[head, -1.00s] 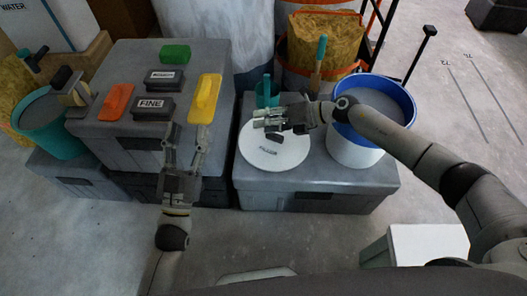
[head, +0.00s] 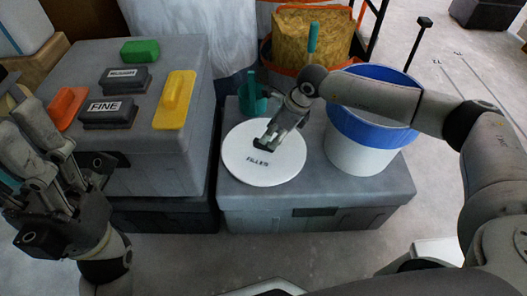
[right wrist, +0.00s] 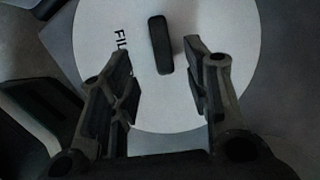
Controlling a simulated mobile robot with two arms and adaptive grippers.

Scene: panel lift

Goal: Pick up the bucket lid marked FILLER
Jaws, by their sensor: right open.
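The round white lid marked FILLER (head: 262,176) lies flat on a grey case. A dark bar handle (right wrist: 160,45) stands at its middle. My right gripper (head: 271,139) is over the lid at the handle, fingers pointing down. In the right wrist view its open fingers (right wrist: 157,52) stand on either side of the handle in the picture, with lid showing between them; I cannot tell how far down they reach. The letters FIL show beside the left finger; the rest is hidden. My left gripper (head: 30,150) is at the left edge, away from the lid, partly cut off.
A white bucket with a blue rim (head: 367,140) stands right of the lid under my right forearm. A teal container (head: 250,97) with a tool stands behind it. The left case holds a yellow float (head: 174,101), an orange float (head: 68,107), a green block (head: 140,51) and dark blocks.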

